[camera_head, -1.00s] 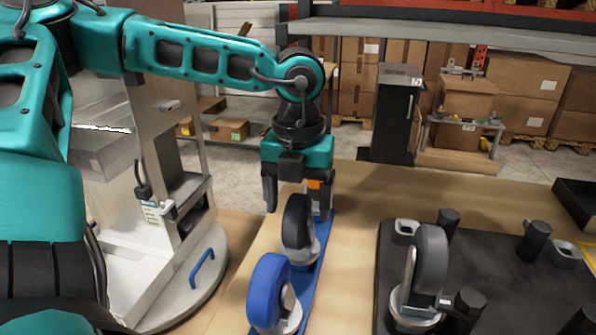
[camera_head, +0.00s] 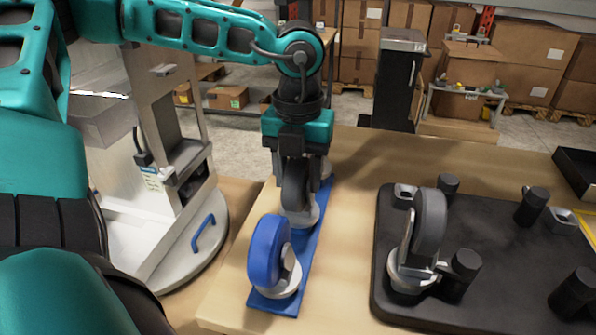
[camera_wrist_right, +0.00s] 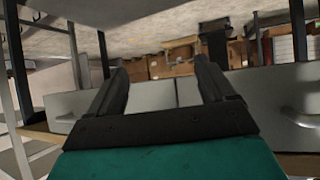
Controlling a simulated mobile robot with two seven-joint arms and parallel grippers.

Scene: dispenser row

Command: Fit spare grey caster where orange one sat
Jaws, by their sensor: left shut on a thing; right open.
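A dark grey caster (camera_head: 297,195) stands upright on a blue strip (camera_head: 309,240) on the table, behind a blue caster (camera_head: 266,252). My left gripper (camera_head: 297,178) points down over the grey caster and is shut on its wheel. Another grey caster (camera_head: 430,222) stands on the black plate (camera_head: 490,290) to the right. No orange caster shows now; the far end of the strip is partly hidden by my left gripper. My right gripper (camera_wrist_right: 160,70) is open and empty in the right wrist view.
The black plate carries several black posts (camera_head: 533,205) and a grey bracket (camera_head: 561,221). A black tray (camera_head: 578,172) lies at the right edge. Bare wooden tabletop (camera_head: 350,215) lies between strip and plate. A pale machine with a blue handle (camera_head: 203,233) stands left.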

